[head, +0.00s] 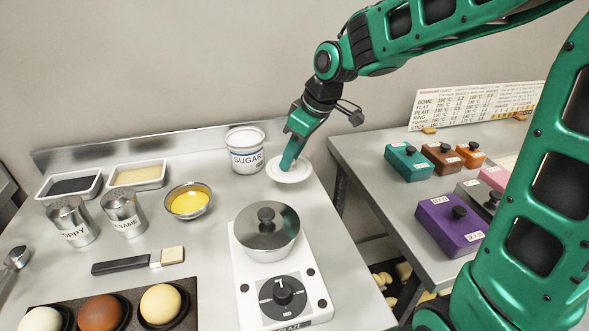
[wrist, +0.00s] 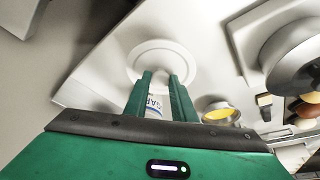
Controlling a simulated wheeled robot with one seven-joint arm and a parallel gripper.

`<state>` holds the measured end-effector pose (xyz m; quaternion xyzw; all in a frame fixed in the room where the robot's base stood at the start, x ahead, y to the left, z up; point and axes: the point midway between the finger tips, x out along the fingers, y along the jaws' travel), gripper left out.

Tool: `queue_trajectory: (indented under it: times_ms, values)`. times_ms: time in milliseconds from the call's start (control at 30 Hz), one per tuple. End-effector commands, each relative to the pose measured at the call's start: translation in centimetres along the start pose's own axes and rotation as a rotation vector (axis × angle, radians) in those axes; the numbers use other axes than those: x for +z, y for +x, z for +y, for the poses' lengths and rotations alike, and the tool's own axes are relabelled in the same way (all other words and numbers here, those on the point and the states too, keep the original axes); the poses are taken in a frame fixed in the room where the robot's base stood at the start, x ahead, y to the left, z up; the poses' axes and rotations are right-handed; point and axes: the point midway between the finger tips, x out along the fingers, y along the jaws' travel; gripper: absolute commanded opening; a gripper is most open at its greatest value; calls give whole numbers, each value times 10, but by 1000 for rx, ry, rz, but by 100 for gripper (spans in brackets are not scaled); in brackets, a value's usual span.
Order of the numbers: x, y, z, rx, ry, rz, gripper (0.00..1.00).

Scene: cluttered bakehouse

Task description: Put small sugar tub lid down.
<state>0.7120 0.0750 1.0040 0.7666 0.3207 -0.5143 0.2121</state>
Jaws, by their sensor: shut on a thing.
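The small sugar tub lid (head: 289,169) is a round white disc near the right edge of the back counter, right of the sugar tub. My gripper (head: 287,163) is over it, pointing down, with a fingertip at its middle. In the wrist view the lid (wrist: 163,50) lies at the tips of my gripper (wrist: 162,78), which is shut on its middle part. Whether the lid touches the counter or hangs just above it, I cannot tell. The white sugar tub (head: 246,158) stands upright with its label facing me and its top open; part of the label shows between the fingers in the wrist view.
A bowl of yellow glaze (head: 188,201), shakers (head: 123,212) and a brush (head: 138,261) lie to the left. A gap separates this counter from the right table (head: 370,155) with its coloured boxes.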

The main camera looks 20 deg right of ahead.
Motion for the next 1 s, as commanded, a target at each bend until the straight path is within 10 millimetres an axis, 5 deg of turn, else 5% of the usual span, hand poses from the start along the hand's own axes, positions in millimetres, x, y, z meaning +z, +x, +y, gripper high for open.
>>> queue_trajectory:
  times_ms: [500,900,933,1000]
  values:
    - [20,42,16,-1,1,-2,2]
    - [22,46,16,0,0,0,2]
    - [22,46,16,0,0,0,28]
    - [22,46,16,0,0,0,42]
